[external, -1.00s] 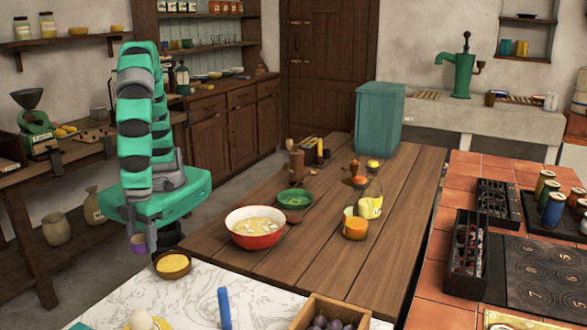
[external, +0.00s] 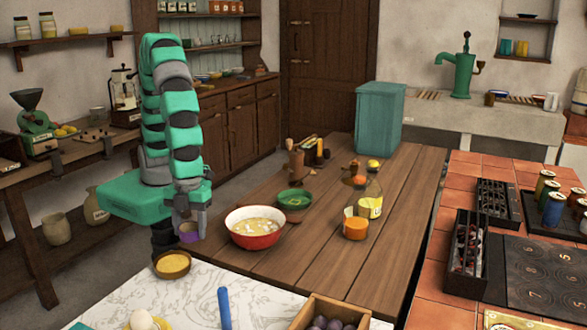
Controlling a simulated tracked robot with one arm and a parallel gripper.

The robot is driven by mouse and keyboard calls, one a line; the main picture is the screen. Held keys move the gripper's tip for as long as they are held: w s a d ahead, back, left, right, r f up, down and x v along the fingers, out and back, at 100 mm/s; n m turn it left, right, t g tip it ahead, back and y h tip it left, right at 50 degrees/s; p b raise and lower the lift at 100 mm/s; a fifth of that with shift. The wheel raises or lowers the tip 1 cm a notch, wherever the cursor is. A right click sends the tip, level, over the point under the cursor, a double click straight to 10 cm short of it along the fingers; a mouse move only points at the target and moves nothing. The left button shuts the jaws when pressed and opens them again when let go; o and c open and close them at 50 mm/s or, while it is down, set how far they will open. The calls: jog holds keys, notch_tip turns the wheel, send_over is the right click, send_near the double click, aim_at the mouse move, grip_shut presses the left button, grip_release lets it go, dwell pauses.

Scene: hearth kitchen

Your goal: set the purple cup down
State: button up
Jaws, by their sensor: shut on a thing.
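The small purple cup (external: 189,233) is in the external view, just left of the red-and-white bowl. My gripper (external: 187,216) points down and is shut on the cup's upper part, which the fingers partly hide. The cup looks upright. It is near the left edge of the wooden table (external: 325,255); I cannot tell whether it touches the table top or hangs a little above it.
A red bowl (external: 256,238) with pale contents stands close to the right of the cup. A green bowl (external: 294,199) is behind it. A bowl of yellow grain (external: 173,265) sits on the marble counter (external: 190,300) in front. Bare wood lies around the table's middle.

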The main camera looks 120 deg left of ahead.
send_over(211, 291)
jog(key=shift+a+f+b, duration=0.25)
jog(key=shift+f+b, duration=0.2)
jog(key=shift+f, duration=0.35)
notch_tip(211, 291, down, 4)
jog(key=shift+r, duration=0.2)
jog(key=o, duration=1)
jog(key=shift+o, duration=0.2)
jog(key=shift+r, duration=0.1)
notch_tip(211, 291, up, 12)
jog(key=a, duration=0.1)
jog(key=shift+s+a+p, duration=0.2)
jog(key=shift+s+p, duration=0.05)
jog(key=shift+p, duration=0.05)
